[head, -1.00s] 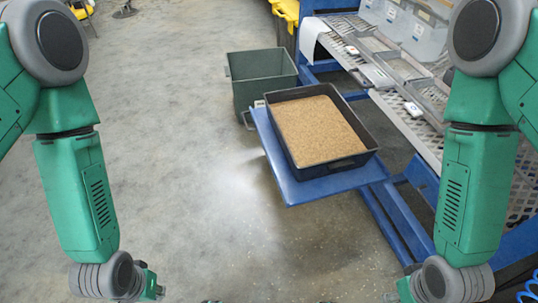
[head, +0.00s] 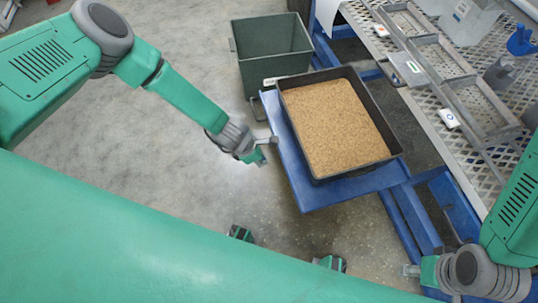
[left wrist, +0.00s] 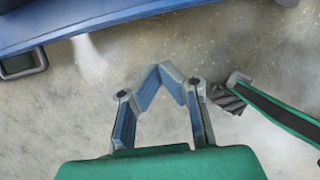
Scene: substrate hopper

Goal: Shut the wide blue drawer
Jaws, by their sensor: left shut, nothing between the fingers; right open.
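The wide blue drawer (head: 317,196) stands pulled out from the blue bench frame. A black bin (head: 376,160) of brown grainy substrate (head: 335,125) sits on it. A dark loop handle (head: 256,108) shows at the drawer's front left end, and also in the left wrist view (left wrist: 24,63). My left gripper (head: 267,148) is just left of the drawer's front edge, apart from it as far as I can tell. In the left wrist view its fingertips (left wrist: 160,74) meet over bare floor, with nothing between them. My right gripper (head: 408,270) is open at lower right, well away from the drawer.
A dark green crate (head: 268,65) stands on the floor behind the drawer's handle end. A perforated metal bench top (head: 440,90) with grey trays lies to the right. Blue frame legs (head: 415,222) stand beneath it. The concrete floor left of the drawer is clear.

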